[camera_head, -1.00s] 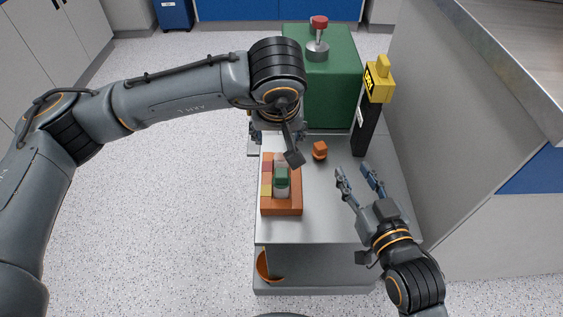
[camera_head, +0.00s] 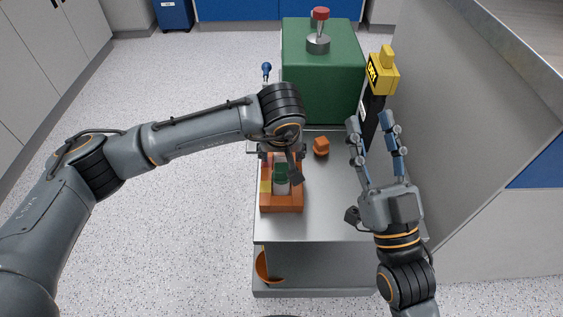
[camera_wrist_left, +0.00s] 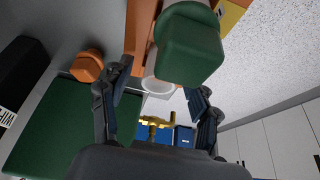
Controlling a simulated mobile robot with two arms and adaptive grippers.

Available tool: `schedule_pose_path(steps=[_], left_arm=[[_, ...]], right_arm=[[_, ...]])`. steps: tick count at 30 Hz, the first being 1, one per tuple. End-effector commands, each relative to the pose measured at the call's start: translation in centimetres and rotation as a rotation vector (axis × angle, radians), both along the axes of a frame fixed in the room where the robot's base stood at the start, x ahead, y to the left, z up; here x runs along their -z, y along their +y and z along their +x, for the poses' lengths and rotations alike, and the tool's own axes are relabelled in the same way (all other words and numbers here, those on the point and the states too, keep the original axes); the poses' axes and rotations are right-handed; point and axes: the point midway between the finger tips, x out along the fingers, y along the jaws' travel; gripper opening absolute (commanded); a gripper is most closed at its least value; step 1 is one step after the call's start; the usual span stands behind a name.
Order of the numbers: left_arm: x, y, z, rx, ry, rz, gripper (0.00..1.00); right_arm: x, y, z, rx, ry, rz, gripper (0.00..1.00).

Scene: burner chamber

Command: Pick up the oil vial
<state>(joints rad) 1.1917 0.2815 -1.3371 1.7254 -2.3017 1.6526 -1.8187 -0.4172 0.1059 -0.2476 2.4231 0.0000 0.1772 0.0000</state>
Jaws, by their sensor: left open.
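A pale vial with a green cap (camera_head: 281,172) stands in an orange rack (camera_head: 283,208) on the metal cart; I cannot read a label on it. In the left wrist view the green cap (camera_wrist_left: 188,48) is large at the top, close to the camera. My left gripper (camera_head: 280,150) is mostly hidden under its own wrist in the head view, over the rack's far end. In the left wrist view its open fingers (camera_wrist_left: 160,92) are apart, with the cap beyond and above them. My right gripper (camera_head: 372,122) is open and empty above the cart's right side.
A green box with a red knob (camera_head: 320,70) fills the cart's back, beside a yellow-topped black device (camera_head: 382,75). An orange bowl (camera_head: 265,266) is on the lower shelf.

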Motion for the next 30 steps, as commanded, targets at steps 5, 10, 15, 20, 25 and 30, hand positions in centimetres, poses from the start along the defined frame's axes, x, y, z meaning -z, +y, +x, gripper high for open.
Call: schedule_pose_path(steps=[5,10,15,20,25,30], left_arm=[[0.4,0.0,0.2,0.001,0.000,-0.001,0.61],[0.4,0.0,0.2,0.001,0.000,-0.001,0.57],[0.4,0.0,0.2,0.001,0.000,-0.001,0.23],[0.4,0.0,0.2,0.001,-0.001,-0.001,0.12],[0.3,0.0,0.2,0.001,-0.001,-0.001,0.12],[-1.1,0.0,0.3,0.000,-0.005,-0.001,0.12]], right_arm=[[-0.5,0.0,-0.4,-0.001,-0.033,0.009,0.40],[-0.5,0.0,-0.3,-0.001,-0.032,0.009,0.40],[-0.5,0.0,-0.3,-0.001,-0.031,0.009,0.40],[-0.5,0.0,-0.3,-0.001,-0.030,0.008,0.40],[-0.5,0.0,-0.3,-0.001,-0.030,0.008,0.40],[0.4,0.0,0.4,0.003,0.040,-0.012,0.40]])
